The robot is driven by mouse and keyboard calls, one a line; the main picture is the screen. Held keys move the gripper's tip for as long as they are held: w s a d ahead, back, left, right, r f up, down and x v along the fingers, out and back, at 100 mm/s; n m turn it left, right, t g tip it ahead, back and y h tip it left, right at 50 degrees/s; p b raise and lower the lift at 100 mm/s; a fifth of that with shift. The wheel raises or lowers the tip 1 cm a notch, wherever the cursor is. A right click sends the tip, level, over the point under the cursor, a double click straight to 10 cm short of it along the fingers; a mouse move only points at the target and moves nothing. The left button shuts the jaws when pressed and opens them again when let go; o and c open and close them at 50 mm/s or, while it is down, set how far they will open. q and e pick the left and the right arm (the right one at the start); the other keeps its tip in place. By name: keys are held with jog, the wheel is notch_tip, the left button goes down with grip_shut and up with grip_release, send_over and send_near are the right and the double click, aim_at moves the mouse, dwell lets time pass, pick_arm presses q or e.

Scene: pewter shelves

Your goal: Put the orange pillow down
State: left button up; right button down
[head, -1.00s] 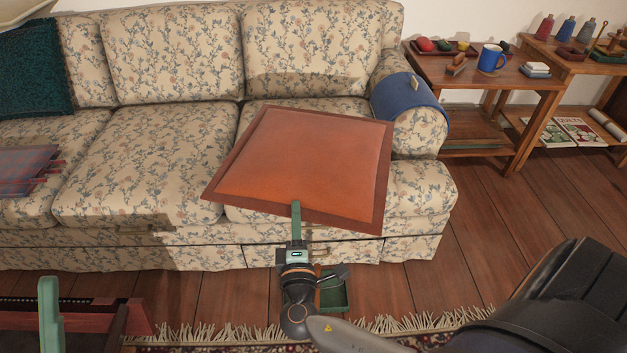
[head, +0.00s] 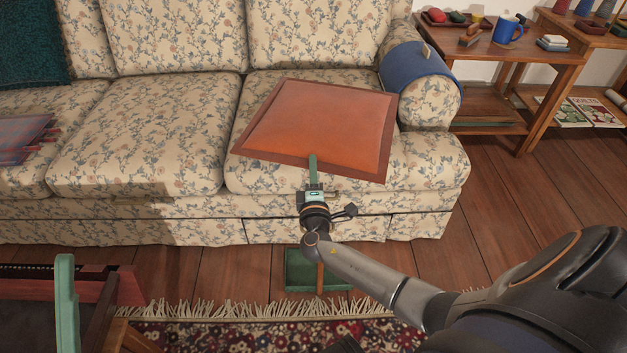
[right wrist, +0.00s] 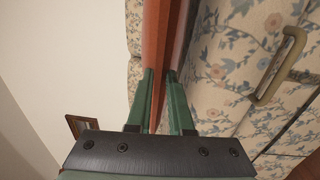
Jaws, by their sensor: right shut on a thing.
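The orange pillow (head: 320,122) has a brown border and lies roughly flat over the right seat cushion of the floral sofa (head: 140,140). I cannot tell whether it touches the seat. My right gripper (head: 312,165) is shut on the near edge of the pillow. The right wrist view shows the pillow's edge (right wrist: 157,60) between the two green fingers (right wrist: 158,95).
A blue cloth (head: 418,72) drapes over the sofa's right arm. A plaid textile (head: 22,138) and a teal pillow (head: 30,50) are on the left. A green box (head: 300,272) stands on the floor in front. A wooden side table (head: 520,55) with a blue mug (head: 508,30) is at the right.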

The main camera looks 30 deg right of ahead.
pick_arm(q)
jog(key=f+b, duration=0.2)
jog(key=shift+w+d+f, duration=0.1)
jog(key=shift+d+f, duration=0.1)
jog(key=shift+f, duration=0.15)
pick_arm(e)
jog(key=f, duration=0.3)
jog(key=shift+w+d+f, duration=0.2)
jog(key=shift+w+d, duration=0.05)
jog(key=shift+w, duration=0.05)
jog(key=shift+f, duration=0.15)
pick_arm(q)
jog(key=shift+a, duration=0.1)
pick_arm(e)
jog(key=c, duration=0.8)
grip_release()
jog(key=shift+f, duration=0.15)
jog(key=shift+s, duration=0.1)
